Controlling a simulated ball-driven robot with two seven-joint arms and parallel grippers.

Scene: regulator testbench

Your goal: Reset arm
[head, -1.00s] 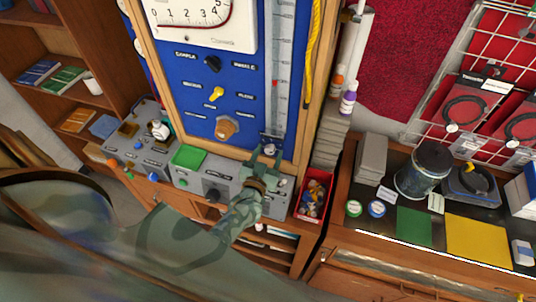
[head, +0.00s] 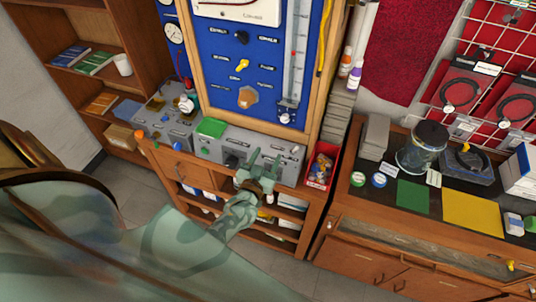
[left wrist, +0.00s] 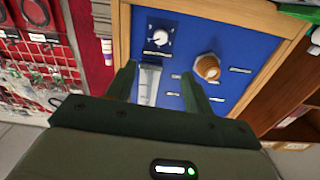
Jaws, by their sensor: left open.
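My left gripper (head: 262,166) is open and empty in the head view, in front of the grey control box (head: 283,160) at the foot of the blue panel. In the left wrist view its two fingers (left wrist: 163,90) stand apart with nothing between them. The blue regulator panel (head: 270,70) carries a dial, a yellow knob (head: 241,65), a brown knob (head: 247,97) and a vertical scale (head: 295,60). The brown knob also shows in the left wrist view (left wrist: 207,67), beyond the fingers and apart from them. My right gripper is not in view.
A red bin (head: 321,167) of small parts stands right of the control box. A dark bench at the right holds a glass jar (head: 420,150), a green mat (head: 413,195) and a yellow mat (head: 471,214). A bookshelf (head: 85,90) stands at the left. Grey floor shows below.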

